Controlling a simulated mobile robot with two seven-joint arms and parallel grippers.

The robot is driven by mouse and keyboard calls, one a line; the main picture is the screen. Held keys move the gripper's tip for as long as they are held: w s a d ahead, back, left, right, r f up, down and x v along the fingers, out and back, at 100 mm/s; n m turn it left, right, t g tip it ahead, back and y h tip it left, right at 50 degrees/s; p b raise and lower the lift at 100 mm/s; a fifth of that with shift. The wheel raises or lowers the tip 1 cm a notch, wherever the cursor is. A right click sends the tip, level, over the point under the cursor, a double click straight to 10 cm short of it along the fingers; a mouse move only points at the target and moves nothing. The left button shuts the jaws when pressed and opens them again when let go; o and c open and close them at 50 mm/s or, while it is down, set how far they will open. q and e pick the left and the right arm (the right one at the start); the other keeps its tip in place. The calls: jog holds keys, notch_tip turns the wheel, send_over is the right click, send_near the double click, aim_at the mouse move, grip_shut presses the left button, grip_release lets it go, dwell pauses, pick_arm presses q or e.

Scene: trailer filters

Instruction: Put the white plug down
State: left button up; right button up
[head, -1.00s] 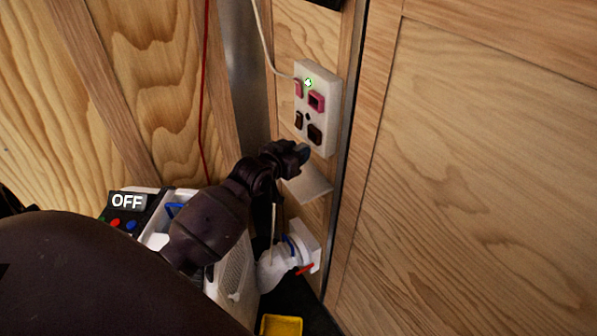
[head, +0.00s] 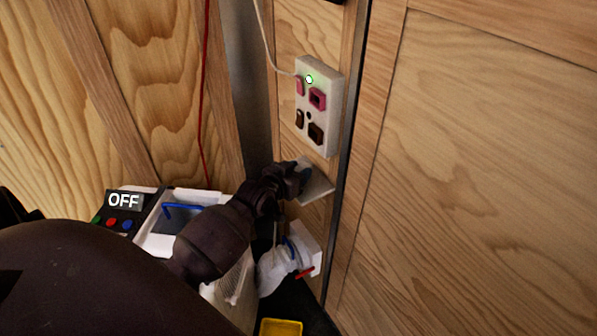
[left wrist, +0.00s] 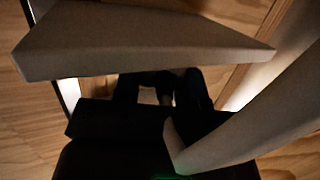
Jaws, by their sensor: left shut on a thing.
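My left gripper (head: 303,178) is at the small pale shelf (head: 318,188) on the wall below the outlet panel, overlapping its left part in the head view. In the left wrist view the gripper (left wrist: 160,92) is shut, with a small pale piece, seemingly the white plug (left wrist: 148,96), between its dark fingers. The plug is mostly hidden, and the head view does not show it clearly. The shelf slab (left wrist: 140,40) spans the top of the wrist view, close to the fingers; I cannot tell if the plug touches it. My right gripper is out of view.
The white outlet panel (head: 331,125), with pink and dark sockets and a green light, is above the shelf. A white valve fitting with a red lever (head: 305,272) is below. A yellow tray (head: 281,328) is at the bottom.

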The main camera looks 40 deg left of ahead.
pick_arm(q)
jog(key=shift+f, duration=0.4)
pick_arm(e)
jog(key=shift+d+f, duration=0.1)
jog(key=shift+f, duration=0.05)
pick_arm(q)
jog(key=shift+f, duration=0.25)
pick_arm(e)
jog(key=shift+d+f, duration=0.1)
pick_arm(q)
jog(key=o, duration=0.8)
jog(key=shift+o, duration=1.1)
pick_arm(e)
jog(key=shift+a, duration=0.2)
